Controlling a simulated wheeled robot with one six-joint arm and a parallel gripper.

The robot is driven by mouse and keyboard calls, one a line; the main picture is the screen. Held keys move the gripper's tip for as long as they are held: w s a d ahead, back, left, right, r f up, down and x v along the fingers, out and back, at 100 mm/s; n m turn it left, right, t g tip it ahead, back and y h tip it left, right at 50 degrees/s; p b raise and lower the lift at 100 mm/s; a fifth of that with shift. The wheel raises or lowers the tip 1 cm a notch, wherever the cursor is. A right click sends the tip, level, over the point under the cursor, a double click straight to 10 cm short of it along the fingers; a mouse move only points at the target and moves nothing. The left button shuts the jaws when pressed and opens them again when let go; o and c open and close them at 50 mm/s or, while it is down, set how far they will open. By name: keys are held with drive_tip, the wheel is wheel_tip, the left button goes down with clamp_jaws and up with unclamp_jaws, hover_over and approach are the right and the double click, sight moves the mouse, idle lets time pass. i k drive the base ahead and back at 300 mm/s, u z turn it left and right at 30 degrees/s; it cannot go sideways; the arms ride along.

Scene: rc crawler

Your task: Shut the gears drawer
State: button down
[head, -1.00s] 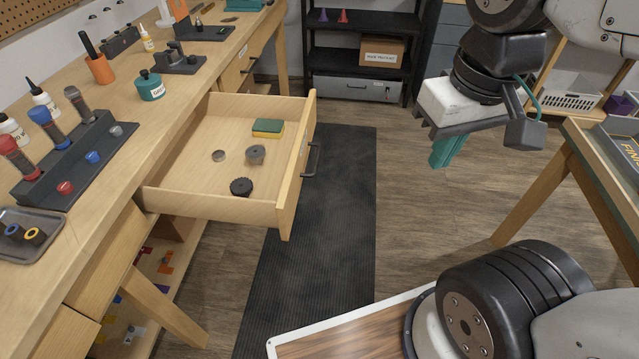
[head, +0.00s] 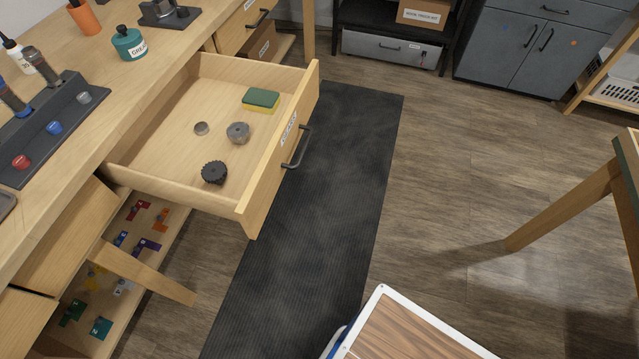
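The open wooden drawer (head: 150,182) juts out from the workbench on the left in the head view. Its front has a dark bar handle (head: 298,148) and a small white label (head: 288,128), whose text is too small to read surely. Inside lie a black toothed gear (head: 214,172), a grey gear-like part (head: 238,132), a small grey ring-like part (head: 201,128) and a green and yellow sponge (head: 261,100). My gripper is out of the picture.
The workbench (head: 95,85) runs along the left, with an open shelf of coloured pieces below. A black mat (head: 330,200) covers the floor before the drawer. A table leg (head: 560,205) stands at right. A grey cabinet (head: 530,45) is at the back.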

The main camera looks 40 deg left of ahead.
sight(162, 154)
drive_tip(key=z, duration=0.05)
drive_tip(key=k, duration=0.85)
drive_tip(key=u, duration=1.8)
drive_tip(key=i, duration=0.5)
